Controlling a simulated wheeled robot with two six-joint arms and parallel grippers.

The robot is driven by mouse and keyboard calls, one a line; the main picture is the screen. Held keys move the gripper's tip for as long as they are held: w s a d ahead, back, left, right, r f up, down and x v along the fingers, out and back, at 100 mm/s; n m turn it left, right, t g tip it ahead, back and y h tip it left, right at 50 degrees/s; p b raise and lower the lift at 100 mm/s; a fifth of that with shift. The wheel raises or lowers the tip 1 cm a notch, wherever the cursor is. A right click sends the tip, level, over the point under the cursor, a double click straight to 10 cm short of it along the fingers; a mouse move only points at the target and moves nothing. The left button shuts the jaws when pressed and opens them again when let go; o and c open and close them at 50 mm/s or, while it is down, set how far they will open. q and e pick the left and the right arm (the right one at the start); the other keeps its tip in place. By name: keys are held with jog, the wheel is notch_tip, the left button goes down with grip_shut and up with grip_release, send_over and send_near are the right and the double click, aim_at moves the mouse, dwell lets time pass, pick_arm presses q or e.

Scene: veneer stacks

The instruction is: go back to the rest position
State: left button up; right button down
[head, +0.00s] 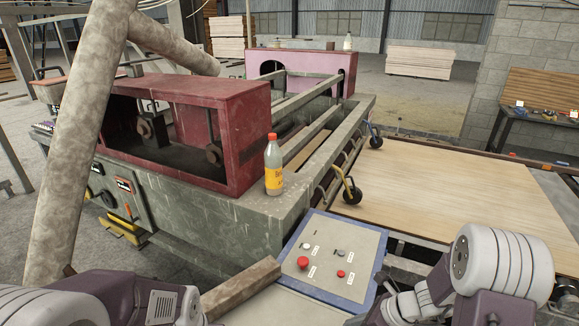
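Parts of my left arm show at the bottom left corner of the head view, and parts of my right arm show at the bottom right. No fingertips of either gripper can be made out, so both grippers are out of view. I see nothing held. Between the arms is a grey control panel (327,257) with a blue edge, a red mushroom button (303,262) and a smaller red button (340,273).
A green-grey machine (215,215) with a red housing (245,125) stands ahead. A bottle (273,168) with an orange cap stands upright on its edge. A veneer sheet (450,205) lies at right. A thick pipe (75,130) rises at left. A beam (240,287) runs beside the panel.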

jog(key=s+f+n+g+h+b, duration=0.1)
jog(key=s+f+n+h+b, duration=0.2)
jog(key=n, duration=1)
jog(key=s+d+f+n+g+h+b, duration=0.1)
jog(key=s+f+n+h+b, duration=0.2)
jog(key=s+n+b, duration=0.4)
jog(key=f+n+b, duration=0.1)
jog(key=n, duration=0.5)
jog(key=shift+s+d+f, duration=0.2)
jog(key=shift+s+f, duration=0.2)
